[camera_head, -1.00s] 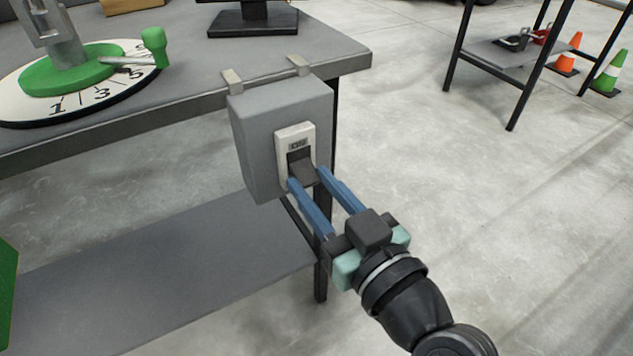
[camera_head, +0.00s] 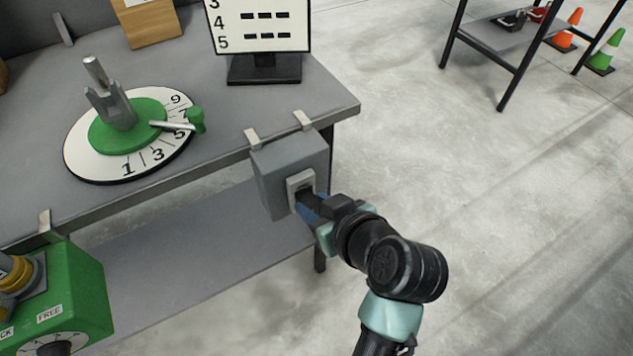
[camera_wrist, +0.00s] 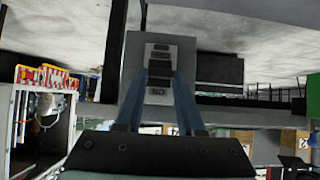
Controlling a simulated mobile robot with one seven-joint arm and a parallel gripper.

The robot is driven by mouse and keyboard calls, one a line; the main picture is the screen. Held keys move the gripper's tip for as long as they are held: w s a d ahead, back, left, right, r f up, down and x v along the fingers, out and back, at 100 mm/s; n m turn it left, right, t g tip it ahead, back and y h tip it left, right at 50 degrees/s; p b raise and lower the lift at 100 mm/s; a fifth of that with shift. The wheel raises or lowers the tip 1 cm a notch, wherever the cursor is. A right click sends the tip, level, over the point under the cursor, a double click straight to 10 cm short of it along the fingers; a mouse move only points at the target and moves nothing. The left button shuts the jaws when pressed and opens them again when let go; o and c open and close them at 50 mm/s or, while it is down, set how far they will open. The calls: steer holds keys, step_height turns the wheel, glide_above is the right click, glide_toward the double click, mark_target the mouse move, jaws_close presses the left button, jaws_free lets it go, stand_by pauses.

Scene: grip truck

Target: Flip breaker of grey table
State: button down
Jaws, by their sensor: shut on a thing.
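The grey breaker box (camera_head: 270,185) hangs by two clips from the edge of the grey table (camera_head: 325,98). Its light switch plate (camera_head: 300,180) faces my gripper (camera_head: 306,203). My gripper's blue fingers are at the plate and shut on the breaker switch, which they mostly hide in the head view. In the wrist view the fingertips (camera_wrist: 161,76) lie on either side of the switch on the breaker plate (camera_wrist: 160,50). A label on the plate shows between the fingers. The exact lever position is hard to tell.
A numbered dial with a green hub (camera_head: 125,140) and a monitor (camera_head: 262,35) stand on the table. A green box (camera_head: 85,290) is at lower left. A dark metal rack (camera_head: 510,60) and cones (camera_head: 606,52) stand at the back right. The floor to the right is clear.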

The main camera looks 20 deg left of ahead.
steer(key=r+h+p, duration=0.1)
steer(key=p, duration=0.2)
steer(key=g+h+p, duration=0.1)
steer(key=p, duration=0.2)
steer(key=shift+w+a+r+g, duration=0.2)
steer(key=shift+r+g, duration=0.1)
steer(key=shift+r, duration=0.1)
steer(key=shift+a+g+h+p, duration=0.15)
steer(key=shift+g+h+p, duration=0.25)
steer(key=shift+p, duration=0.75)
steer(key=shift+w+f+h+p, duration=0.15)
steer(key=shift+h+p, duration=0.15)
steer(key=shift+p, duration=0.2)
steer(key=c, duration=0.5)
jaws_free()
steer(key=p+v, duration=0.2)
steer(key=v, duration=1.1)
